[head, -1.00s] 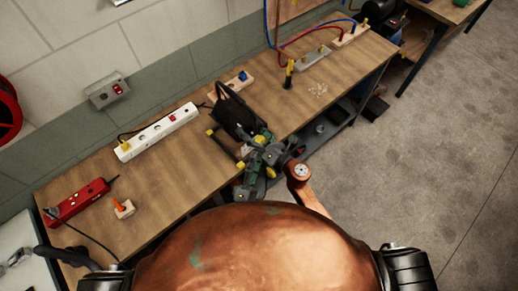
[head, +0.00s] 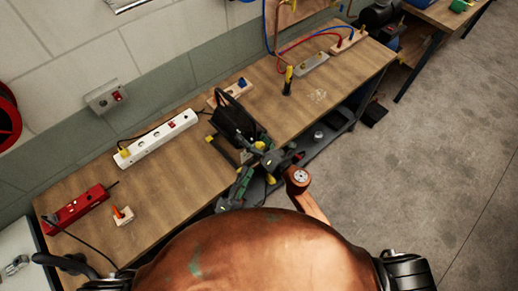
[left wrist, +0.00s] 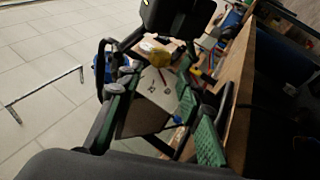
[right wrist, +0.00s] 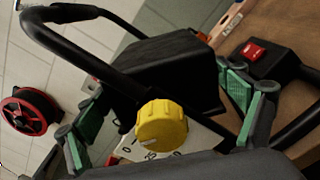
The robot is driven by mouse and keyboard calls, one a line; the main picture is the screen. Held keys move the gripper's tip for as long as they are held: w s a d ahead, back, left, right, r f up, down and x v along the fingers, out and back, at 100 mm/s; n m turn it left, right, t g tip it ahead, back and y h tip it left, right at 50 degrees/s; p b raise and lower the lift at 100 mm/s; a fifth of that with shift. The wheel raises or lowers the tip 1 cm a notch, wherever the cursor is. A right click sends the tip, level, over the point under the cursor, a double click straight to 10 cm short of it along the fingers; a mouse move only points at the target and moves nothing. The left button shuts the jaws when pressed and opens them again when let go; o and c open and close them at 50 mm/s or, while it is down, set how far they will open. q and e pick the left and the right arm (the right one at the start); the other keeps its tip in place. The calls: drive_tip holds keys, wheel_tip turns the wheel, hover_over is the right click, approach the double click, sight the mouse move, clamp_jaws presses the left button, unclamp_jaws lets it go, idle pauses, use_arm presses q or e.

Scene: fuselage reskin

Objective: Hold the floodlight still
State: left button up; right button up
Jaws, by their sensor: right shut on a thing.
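The floodlight (head: 233,122) is a black box with a black tube handle, standing tilted on the wooden bench (head: 165,188). In the right wrist view, the floodlight (right wrist: 165,72) and a yellow knob (right wrist: 162,126) on a numbered dial lie between the green-padded fingers. My right gripper (head: 266,156) is shut on the floodlight at its near side. My left gripper (head: 240,184) is just below, near the bench's front edge. In the left wrist view its fingers (left wrist: 155,70) are apart, with the black floodlight (left wrist: 172,14) ahead of them; exact contact is hidden.
A white power strip (head: 155,139), a red power strip (head: 75,208) and an orange-switched block (head: 122,215) lie left on the bench. A yellow-handled tool (head: 288,80) stands to the right, near a grey block (head: 311,64).

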sight(260, 148)
use_arm(q)
drive_tip(key=x, duration=1.1)
drive_tip(key=shift+w+d+r, duration=0.1)
drive_tip(key=shift+w+d, duration=0.1)
drive_tip(key=shift+d, duration=0.05)
drive_tip(key=c, duration=0.9)
drive_tip(key=shift+o, duration=0.2)
drive_tip(key=shift+g, duration=0.7)
drive_tip(key=shift+m+y, duration=0.3)
drive_tip(key=o, duration=0.9)
drive_tip(key=shift+c, duration=0.2)
drive_tip(key=shift+s+a, duration=0.1)
